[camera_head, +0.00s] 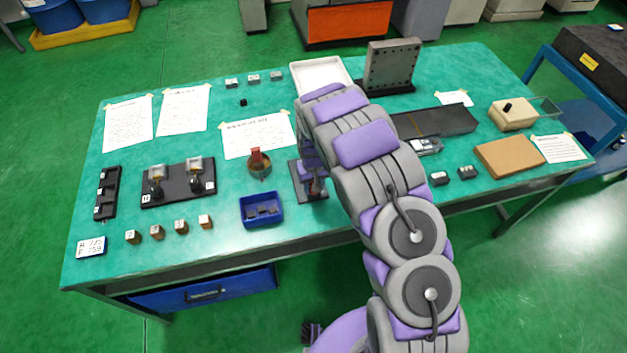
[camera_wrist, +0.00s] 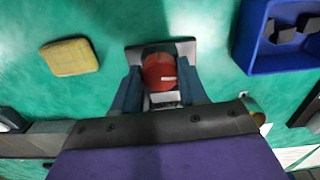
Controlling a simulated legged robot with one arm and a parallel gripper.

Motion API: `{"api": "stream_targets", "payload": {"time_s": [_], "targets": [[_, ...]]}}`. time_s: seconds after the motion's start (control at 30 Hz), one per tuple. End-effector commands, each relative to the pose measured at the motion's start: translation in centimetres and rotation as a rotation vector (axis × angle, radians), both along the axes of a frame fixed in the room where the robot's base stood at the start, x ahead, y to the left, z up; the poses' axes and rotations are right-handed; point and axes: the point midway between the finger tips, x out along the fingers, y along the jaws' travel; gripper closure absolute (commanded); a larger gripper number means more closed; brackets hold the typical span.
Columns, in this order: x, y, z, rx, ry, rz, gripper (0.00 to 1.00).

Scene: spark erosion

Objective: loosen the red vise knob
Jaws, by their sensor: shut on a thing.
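The red vise knob (camera_wrist: 162,73) is in the middle of the wrist view, with a pale mark on its face. My gripper (camera_wrist: 160,82) has one dark blue finger on each side of the knob and is shut on it. Behind the knob is a grey plate of the vise (camera_wrist: 133,58). In the head view the vise (camera_head: 298,182) stands near the table's front edge, largely covered by my gripper and arm. The knob's underside and the exact finger contact are hidden.
A blue bin (camera_head: 245,212) with dark pieces stands close to the left of the vise. Behind it is a round holder with a red top (camera_head: 258,163). A yellow block (camera_wrist: 69,57) lies on the other side. A tall drilled plate (camera_head: 391,66) stands at the back.

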Motion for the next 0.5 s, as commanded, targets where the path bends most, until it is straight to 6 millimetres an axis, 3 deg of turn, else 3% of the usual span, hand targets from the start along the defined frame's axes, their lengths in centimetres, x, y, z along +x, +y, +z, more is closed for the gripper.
{"api": "stream_targets", "payload": {"time_s": [0.5], "targets": [[-0.12, 0.05, 0.13, 0.001, 0.005, 0.492, 0.88]]}}
